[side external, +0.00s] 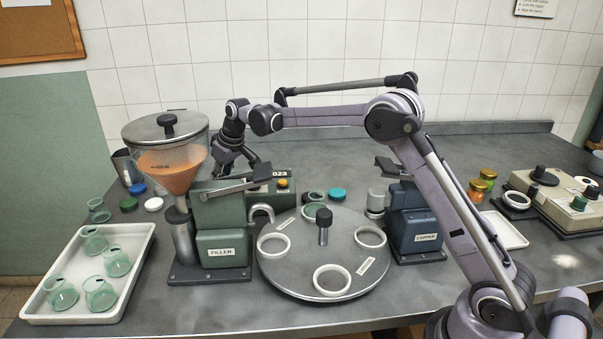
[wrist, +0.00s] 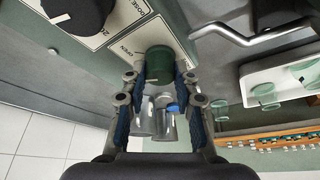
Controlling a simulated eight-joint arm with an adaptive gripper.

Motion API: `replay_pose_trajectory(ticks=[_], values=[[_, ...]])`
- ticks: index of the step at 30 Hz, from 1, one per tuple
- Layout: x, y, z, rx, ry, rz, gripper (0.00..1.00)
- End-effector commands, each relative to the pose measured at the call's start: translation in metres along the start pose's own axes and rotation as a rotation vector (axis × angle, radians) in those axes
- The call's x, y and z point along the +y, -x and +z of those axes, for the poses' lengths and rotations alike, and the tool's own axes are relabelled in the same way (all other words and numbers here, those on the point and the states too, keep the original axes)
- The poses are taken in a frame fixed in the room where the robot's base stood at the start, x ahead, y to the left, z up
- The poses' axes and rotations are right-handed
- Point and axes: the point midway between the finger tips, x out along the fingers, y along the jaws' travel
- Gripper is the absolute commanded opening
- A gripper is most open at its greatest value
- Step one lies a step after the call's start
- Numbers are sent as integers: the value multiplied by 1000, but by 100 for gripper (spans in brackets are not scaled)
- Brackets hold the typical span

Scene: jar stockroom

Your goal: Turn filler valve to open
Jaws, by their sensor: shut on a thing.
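The green filler (side external: 222,246) stands left of centre in the side view, with its hopper (side external: 165,160) of orange filling above. My gripper (side external: 236,166) is behind its upper body, and the fingertips are partly hidden there. In the wrist view a green cylindrical valve knob (wrist: 159,62) sits between my gripper's fingers (wrist: 164,78), beside a pale plate marked OPEN (wrist: 118,50). My gripper is shut on this knob. The knob's pointer mark cannot be made out, so its exact turn is unclear.
A round turntable (side external: 280,280) with white rings stands right of the filler, then the blue capper (side external: 415,222). A white tray (side external: 135,290) of green jars lies at left. In the wrist view a black knob (wrist: 78,12) is close by.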

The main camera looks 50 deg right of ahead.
Motion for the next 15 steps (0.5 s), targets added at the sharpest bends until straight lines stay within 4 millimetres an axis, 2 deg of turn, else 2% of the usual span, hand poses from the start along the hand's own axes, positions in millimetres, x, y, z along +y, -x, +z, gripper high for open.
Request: replay_pose_trajectory(ticks=[15], values=[[-2,-1,0,1,-294,122,0]])
